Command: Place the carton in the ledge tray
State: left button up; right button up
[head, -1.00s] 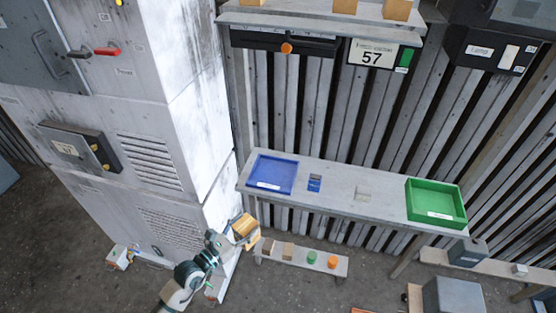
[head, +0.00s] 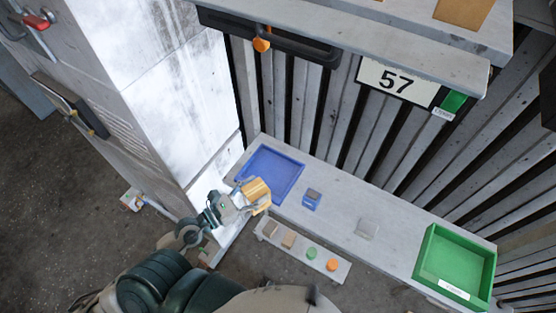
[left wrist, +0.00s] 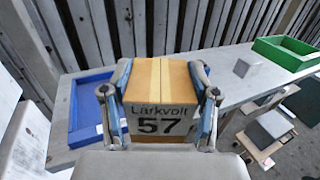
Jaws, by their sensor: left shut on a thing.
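The carton (head: 257,188) is a tan box. In the left wrist view the carton (left wrist: 160,80) has a "Lärkvolt 57" label facing me. My left gripper (head: 252,196) is shut on it, with one finger on each side in the left wrist view (left wrist: 159,92). A green tray (head: 452,262) sits at the ledge's right end. Both trays look empty. My right gripper is not in view.
A small blue item (head: 312,200) and a small grey block (head: 366,229) stand on the ledge (head: 395,228) between the trays. A low shelf (head: 328,272) with several small pieces lies below. A white cabinet (head: 180,90) rises at the left, and an upper shelf (head: 400,40) overhangs.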

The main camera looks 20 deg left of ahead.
aim_at(257, 179)
pick_arm(q)
jog(key=w+b, duration=0.1)
jog(key=w+a+f+b, duration=0.1)
jog(key=b, duration=0.1)
jog(key=w+b, duration=0.1)
jog(key=w, duration=0.1)
jog(key=shift+w+a+f+b, duration=0.1)
jog(key=shift+a+f+b, duration=0.1)
jog(key=shift+a+b, duration=0.15)
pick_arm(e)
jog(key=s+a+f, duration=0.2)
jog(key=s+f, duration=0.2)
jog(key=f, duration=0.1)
pick_arm(q)
jog(key=w+f, duration=0.1)
jog(key=w, duration=0.2)
jog(key=w+f+b, duration=0.1)
jog(key=w, duration=0.3)
jog(key=w+a+f+b, duration=0.1)
jog(key=w, duration=0.2)
jog(key=shift+w+f, duration=0.2)
jog(key=shift+w, duration=0.05)
jog(key=shift+d+f, duration=0.1)
jog(key=shift+f, duration=0.2)
jog(key=shift+d, duration=0.3)
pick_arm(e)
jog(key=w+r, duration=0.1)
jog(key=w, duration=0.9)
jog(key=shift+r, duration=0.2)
